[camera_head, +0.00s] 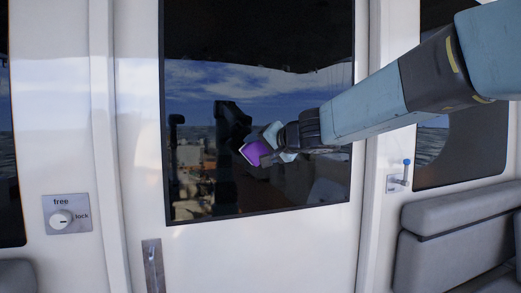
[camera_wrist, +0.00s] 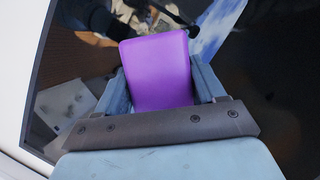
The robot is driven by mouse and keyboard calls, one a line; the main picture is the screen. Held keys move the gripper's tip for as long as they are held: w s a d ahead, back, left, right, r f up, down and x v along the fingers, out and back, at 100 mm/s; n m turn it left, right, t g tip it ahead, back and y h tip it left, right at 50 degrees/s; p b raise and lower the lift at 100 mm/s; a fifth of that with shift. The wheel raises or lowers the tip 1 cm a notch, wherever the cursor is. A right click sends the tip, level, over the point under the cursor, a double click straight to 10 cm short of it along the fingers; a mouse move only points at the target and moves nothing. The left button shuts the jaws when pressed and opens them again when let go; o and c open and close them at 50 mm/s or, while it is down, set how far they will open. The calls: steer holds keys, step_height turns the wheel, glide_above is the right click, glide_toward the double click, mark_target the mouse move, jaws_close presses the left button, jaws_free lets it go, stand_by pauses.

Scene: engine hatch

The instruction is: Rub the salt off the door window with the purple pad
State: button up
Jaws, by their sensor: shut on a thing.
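The purple pad (camera_head: 252,152) is held in my gripper (camera_head: 268,145) in front of the door window (camera_head: 225,75). In the wrist view the pad (camera_wrist: 157,72) sits between the two fingers of my gripper (camera_wrist: 160,90), and its far edge is toward the dark glass (camera_wrist: 75,62). I cannot tell whether the pad touches the glass. The window is dark and reflects sky, a town and my own arm. A pale greyish patch (camera_wrist: 65,105) shows on the glass at left in the wrist view; I cannot tell if it is salt or a reflection.
The white door (camera_head: 255,255) has a metal handle (camera_head: 153,265) at lower left. A free/lock knob (camera_head: 62,218) is on the left wall. A blue-tipped lever (camera_head: 404,172) is on the right wall, above grey seats (camera_head: 455,240). The window's left part is unobstructed.

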steer(key=shift+w+a, duration=0.3)
steer(key=shift+w, duration=0.65)
steer(key=shift+w+a, duration=0.25)
steer(key=shift+w, duration=0.75)
steer(key=shift+w+a, duration=0.3)
steer(key=shift+w, duration=0.65)
steer(key=shift+w+a, duration=0.15)
steer(key=shift+w, duration=0.4)
steer(key=shift+w+a, duration=0.15)
steer(key=shift+w, duration=0.4)
steer(key=shift+d, duration=0.15)
steer(key=w+d, duration=0.3)
steer(key=d, duration=1)
steer(key=shift+w, duration=0.35)
steer(key=s+a, duration=0.3)
steer(key=a, duration=0.7)
steer(key=shift+a, duration=0.15)
stand_by(0.9)
